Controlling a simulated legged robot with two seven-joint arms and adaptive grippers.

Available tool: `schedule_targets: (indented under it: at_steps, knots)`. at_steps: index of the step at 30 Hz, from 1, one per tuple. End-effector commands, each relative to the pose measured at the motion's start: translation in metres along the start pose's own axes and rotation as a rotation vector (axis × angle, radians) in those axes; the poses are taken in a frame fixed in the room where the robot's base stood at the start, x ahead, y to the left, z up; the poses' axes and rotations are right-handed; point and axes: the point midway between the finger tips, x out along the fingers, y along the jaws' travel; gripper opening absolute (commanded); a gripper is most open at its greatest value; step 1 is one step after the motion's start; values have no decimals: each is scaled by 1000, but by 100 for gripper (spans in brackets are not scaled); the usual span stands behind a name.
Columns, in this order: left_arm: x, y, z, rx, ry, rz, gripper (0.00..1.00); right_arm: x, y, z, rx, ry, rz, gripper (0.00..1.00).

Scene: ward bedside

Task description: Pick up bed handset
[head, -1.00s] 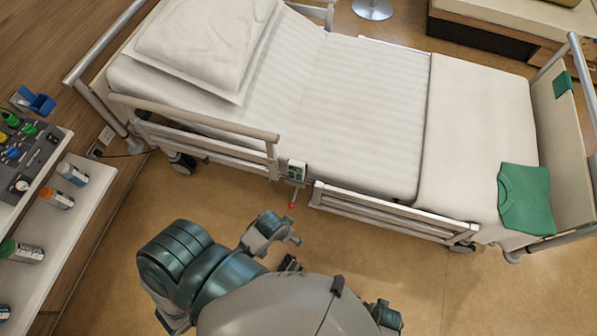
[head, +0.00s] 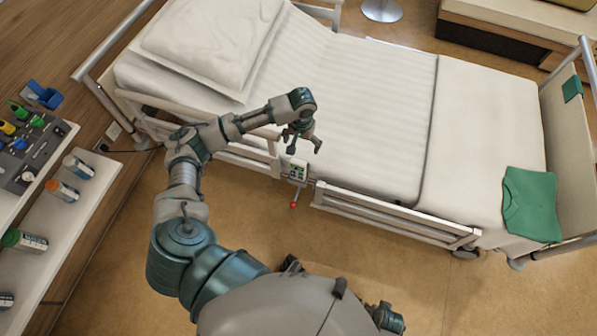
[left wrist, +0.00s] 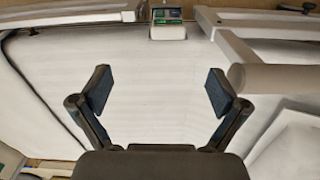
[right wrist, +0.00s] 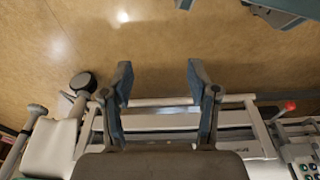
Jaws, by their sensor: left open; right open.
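The bed handset (head: 298,171) is a small pale unit with a green panel, upright at the near side of the bed, in the gap between the two side rails. It also shows in the left wrist view (left wrist: 168,27) at the top, beyond my fingertips, and partly in the right wrist view (right wrist: 309,160) at the lower right edge. My left gripper (head: 304,145) is open and empty, above the mattress edge just behind the handset. In the left wrist view its fingers (left wrist: 160,88) stand wide apart. My right gripper (right wrist: 160,80) is open and empty; in the right wrist view it is near a bed rail.
The bed's side rails (head: 395,220) flank the handset. A red-knobbed lever (head: 293,205) hangs just below it. A shelf with several bottles (head: 70,190) stands at the left. A folded green garment (head: 531,204) lies on the bed's foot end. The floor in front is clear.

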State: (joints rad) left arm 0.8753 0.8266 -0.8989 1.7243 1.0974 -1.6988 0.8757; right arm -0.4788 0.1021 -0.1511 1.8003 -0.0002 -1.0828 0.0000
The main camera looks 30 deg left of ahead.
Motion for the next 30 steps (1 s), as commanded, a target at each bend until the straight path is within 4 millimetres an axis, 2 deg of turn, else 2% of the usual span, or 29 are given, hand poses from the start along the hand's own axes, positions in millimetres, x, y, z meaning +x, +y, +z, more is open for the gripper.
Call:
schedule_targets:
  at_steps: [2, 5, 9, 15, 18, 26, 30]
  knots:
    - [-8, -12, -8, -43, -4, -5, 98, 1, 3, 1, -1, -2, 4, 60]
    - [0, -19, -10, -61, -9, -2, 98, 2, 6, 2, -1, -8, 8, 60]
    - [32, -22, -10, -60, -14, 0, 98, -21, 3, -11, 2, 12, 9, 60]
    - [80, -20, -9, -59, -11, -3, 98, -52, 4, -19, 5, 21, 8, 60]
    - [97, -18, -9, -58, -10, -3, 98, -66, 6, -21, 6, 24, 7, 60]
    - [116, -14, -9, -57, -5, -5, 98, -86, 8, -22, 8, 28, 4, 60]
    - [138, -16, -10, -57, -8, -1, 98, -105, 6, -24, 10, 34, 8, 60]
